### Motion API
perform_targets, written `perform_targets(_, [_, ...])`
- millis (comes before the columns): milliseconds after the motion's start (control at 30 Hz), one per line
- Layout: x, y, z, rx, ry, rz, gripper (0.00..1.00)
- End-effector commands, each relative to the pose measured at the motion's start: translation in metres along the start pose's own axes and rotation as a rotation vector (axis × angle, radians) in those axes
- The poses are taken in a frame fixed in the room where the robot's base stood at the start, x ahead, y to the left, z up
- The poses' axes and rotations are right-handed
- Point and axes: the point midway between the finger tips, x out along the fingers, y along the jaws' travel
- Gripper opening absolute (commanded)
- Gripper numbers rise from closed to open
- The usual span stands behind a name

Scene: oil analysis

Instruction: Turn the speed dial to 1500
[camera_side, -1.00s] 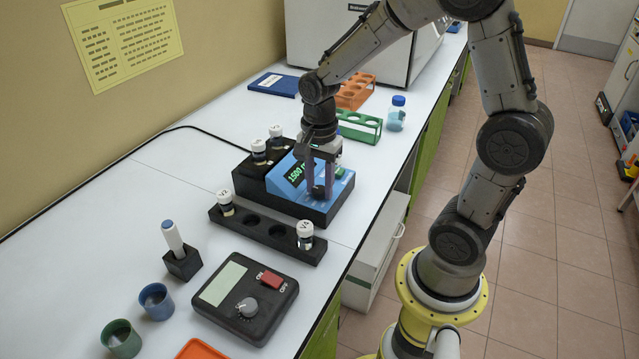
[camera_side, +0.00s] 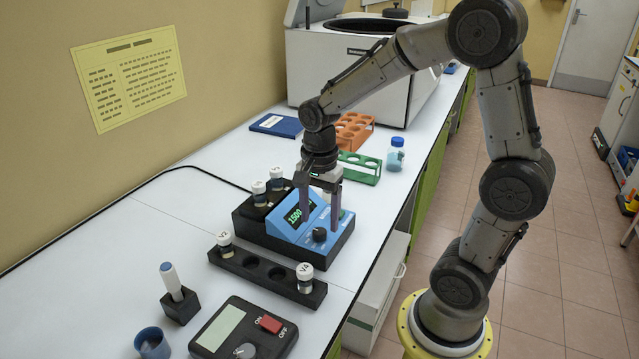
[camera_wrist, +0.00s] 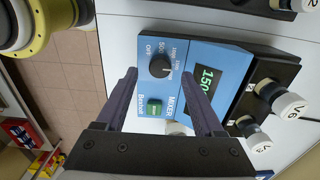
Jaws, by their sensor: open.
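The mixer (camera_side: 345,243) is a black base with a sloped blue panel. Its green display (camera_side: 299,215) reads 1500 in the side view. The dark round speed dial (camera_side: 319,235) sits on the panel and also shows in the wrist view (camera_wrist: 160,66), beside a scale. A green button (camera_wrist: 154,108) is near it. My gripper (camera_side: 320,218) is open and empty, above the panel and behind the dial in the side view. In the wrist view the fingers of my gripper (camera_wrist: 160,77) are spread to either side of the dial, clear of it.
Capped vials (camera_side: 259,190) stand at the mixer's back left. A black rack (camera_side: 267,268) with two vials is in front. A control box (camera_side: 245,330) with a red switch is nearer. Green (camera_side: 360,168) and orange (camera_side: 353,132) racks and a bottle (camera_side: 396,154) stand behind.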

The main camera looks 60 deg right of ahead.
Motion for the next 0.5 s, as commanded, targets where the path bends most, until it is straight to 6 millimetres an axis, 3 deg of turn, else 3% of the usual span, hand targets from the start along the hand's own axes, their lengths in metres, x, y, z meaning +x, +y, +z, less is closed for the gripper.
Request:
perform_targets(300, [-0.07,-0.001,0.0,0.0,0.002,-0.007,0.69])
perform_targets(500, [-0.098,-0.001,0.0,0.0,0.001,-0.004,0.69])
